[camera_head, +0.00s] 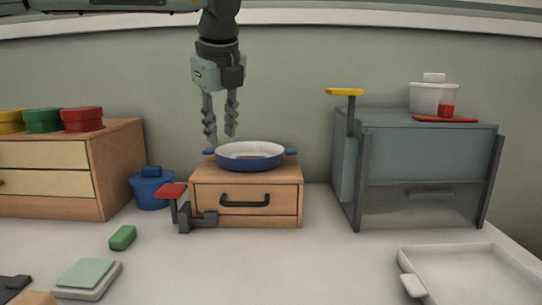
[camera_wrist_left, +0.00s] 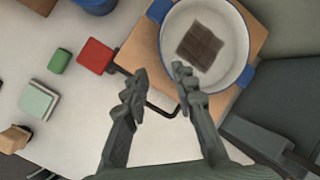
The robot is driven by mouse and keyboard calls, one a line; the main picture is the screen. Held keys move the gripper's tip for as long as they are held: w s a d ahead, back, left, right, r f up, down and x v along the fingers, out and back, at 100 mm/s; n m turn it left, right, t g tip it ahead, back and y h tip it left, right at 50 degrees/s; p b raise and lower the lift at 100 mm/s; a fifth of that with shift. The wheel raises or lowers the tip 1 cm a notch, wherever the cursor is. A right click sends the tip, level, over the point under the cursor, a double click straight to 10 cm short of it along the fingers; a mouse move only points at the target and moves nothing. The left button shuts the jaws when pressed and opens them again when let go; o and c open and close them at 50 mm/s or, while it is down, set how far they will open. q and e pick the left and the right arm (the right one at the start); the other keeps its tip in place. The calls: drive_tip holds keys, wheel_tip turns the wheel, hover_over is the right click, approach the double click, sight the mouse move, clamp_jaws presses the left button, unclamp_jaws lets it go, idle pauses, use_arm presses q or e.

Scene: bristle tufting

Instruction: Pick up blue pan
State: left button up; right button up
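The blue pan (camera_head: 249,163) is round and shallow, with a white inside and two small blue side handles. It sits upright on a small wooden drawer box (camera_head: 246,204). In the left wrist view the pan (camera_wrist_left: 234,68) holds a dark brown square piece (camera_wrist_left: 200,46). My left gripper (camera_head: 220,138) points down just above the pan's left rim, near its left handle. Its fingers are apart with nothing between them; in the wrist view the gripper (camera_wrist_left: 160,82) shows near the pan's edge. Whether the fingers touch the pan cannot be told. My right gripper is not in view.
A red-topped clamp-like fixture (camera_head: 173,190) stands at the box's front left, beside a blue lidded pot (camera_head: 153,188). A grey cabinet (camera_head: 425,165) stands right. A wooden chest (camera_head: 110,167) stands left. A white tray (camera_head: 470,277) lies front right. The table's middle front is clear.

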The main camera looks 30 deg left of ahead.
sight(224, 166)
use_arm(q)
drive_tip(key=shift+w+a+f, duration=0.1)
drive_tip(key=shift+a+f, duration=0.15)
drive_tip(key=shift+f, duration=0.2)
drive_tip(key=x, duration=0.6)
drive_tip(key=shift+w+f, duration=0.1)
drive_tip(key=shift+w, duration=0.25)
clamp_jaws()
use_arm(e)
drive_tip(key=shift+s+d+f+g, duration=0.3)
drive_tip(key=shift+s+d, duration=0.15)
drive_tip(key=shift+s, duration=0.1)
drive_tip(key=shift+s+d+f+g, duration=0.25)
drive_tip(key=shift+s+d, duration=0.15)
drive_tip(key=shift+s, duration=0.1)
